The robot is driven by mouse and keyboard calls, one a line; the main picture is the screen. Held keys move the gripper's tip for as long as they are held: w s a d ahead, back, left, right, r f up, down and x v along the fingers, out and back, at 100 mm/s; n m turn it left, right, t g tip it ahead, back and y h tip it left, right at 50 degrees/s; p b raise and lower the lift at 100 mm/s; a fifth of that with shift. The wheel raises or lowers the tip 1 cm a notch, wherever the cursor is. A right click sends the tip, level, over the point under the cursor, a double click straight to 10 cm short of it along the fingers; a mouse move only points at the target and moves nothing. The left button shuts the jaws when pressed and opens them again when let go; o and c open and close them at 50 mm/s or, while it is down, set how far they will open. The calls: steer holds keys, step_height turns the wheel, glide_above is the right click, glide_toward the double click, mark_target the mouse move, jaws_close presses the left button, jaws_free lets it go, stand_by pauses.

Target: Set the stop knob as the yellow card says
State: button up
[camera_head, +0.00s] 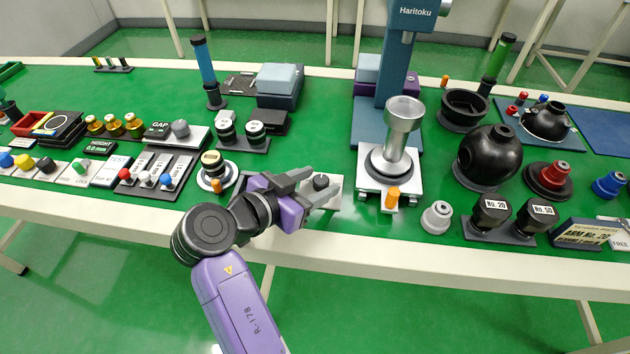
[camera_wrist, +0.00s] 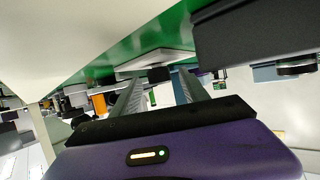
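A small black knob (camera_head: 321,182) stands on a white plate (camera_head: 334,203) near the table's front edge; I cannot read any label on it. My gripper (camera_head: 325,178) is level with it, fingers apart, one on each side. In the wrist view the knob (camera_wrist: 158,75) shows between the fingertips, with a gap visible at each side. A pale yellowish card (camera_head: 588,233) on a dark stand at the front right reads "ARM No. 20"; its smaller line is too small to read for sure.
A blue press marked Haritoku (camera_head: 372,122) with a silver column stands right of my gripper, an orange piece (camera_head: 392,198) before it. Black blocks marked No. 20 (camera_head: 492,213) and No. 50 (camera_head: 535,216) stand right.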

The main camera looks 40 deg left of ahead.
steer(key=v, duration=0.7)
steer(key=shift+s+r, duration=0.2)
steer(key=shift+s, duration=0.2)
stand_by(0.5)
